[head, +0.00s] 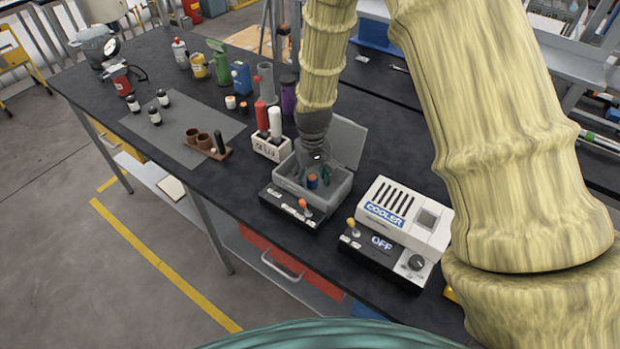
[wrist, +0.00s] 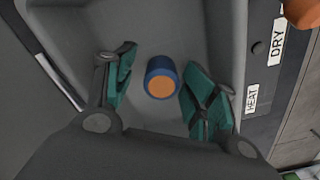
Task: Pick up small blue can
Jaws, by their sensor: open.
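The small blue can (wrist: 161,77) has an orange end that faces the wrist camera. It lies or stands inside a grey open box; which I cannot tell. The can also shows in the head view (head: 312,181), just below my gripper. My gripper (wrist: 155,90) has teal fingers and is open, with one finger on each side of the can. A gap shows between the can and each finger, smaller on the right. In the head view my gripper (head: 313,172) points down into the box from above.
The grey box (head: 341,190) has a raised lid (head: 347,141) at the back and a black control base. A white cooler (head: 408,212) stands to its right. A white holder (head: 271,148) with red and white bottles stands close on the left. Brown cups (head: 204,140) are farther left.

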